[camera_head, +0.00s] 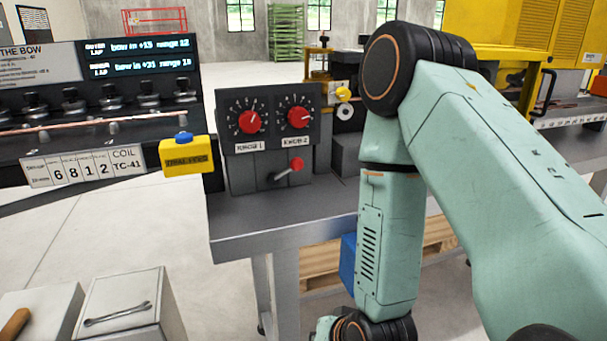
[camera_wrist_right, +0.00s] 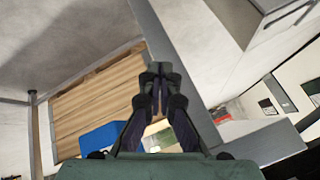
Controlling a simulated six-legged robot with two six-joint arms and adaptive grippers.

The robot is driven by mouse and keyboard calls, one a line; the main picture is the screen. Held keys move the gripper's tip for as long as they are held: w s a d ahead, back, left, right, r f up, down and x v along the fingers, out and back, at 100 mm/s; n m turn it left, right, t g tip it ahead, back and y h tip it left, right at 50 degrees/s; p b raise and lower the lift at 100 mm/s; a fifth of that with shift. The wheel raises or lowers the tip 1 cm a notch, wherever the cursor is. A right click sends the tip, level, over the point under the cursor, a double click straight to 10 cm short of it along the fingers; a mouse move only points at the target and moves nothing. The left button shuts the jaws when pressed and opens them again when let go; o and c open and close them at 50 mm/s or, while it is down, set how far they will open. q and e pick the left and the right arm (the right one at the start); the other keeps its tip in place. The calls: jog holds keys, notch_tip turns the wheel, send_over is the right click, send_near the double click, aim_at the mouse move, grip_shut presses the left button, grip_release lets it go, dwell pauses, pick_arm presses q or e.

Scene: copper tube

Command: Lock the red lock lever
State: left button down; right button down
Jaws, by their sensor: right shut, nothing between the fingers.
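The red lock lever (camera_head: 296,164) is on the front of the dark control box (camera_head: 264,166), below its two red knobs. Its grey shaft slants from a pivot at lower left up to the red ball at upper right. My right arm hangs down at the right of the head view, and its gripper is below the picture edge there. In the right wrist view my right gripper (camera_wrist_right: 160,72) is shut and empty, with its fingertips together. The lever does not show in the wrist view. My left gripper is in neither view.
The grey table (camera_head: 285,222) has bare room in front of the box. A yellow block with a blue button (camera_head: 186,157) sits left of the box. A pale cabinet with a wrench (camera_head: 128,305) stands at lower left. A wooden pallet (camera_wrist_right: 95,95) and blue bin (camera_wrist_right: 101,140) lie below.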

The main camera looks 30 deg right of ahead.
aim_at(286, 171)
jog(key=w+d+r+m+t+h, duration=0.1)
jog(key=w+d+r+m+t, duration=0.1)
jog(key=r+m, duration=0.4)
jog(key=w+d+r+m+t+h, duration=0.2)
jog(key=w+d+r+m+t, duration=0.1)
jog(key=r+m, duration=0.4)
jog(key=w+d+r+m+t+h, duration=0.2)
jog(key=w+d+r+m+t, duration=0.1)
jog(key=r, duration=0.7)
jog(key=w+m+t, duration=0.1)
jog(key=w+m, duration=0.1)
jog(key=m, duration=0.1)
jog(key=shift+d+r+m+t, duration=0.2)
jog(key=shift+r+m+t, duration=0.05)
jog(key=shift+m+t, duration=0.05)
jog(key=shift+w, duration=0.1)
jog(key=b+x, duration=0.1)
jog(key=x, duration=0.9)
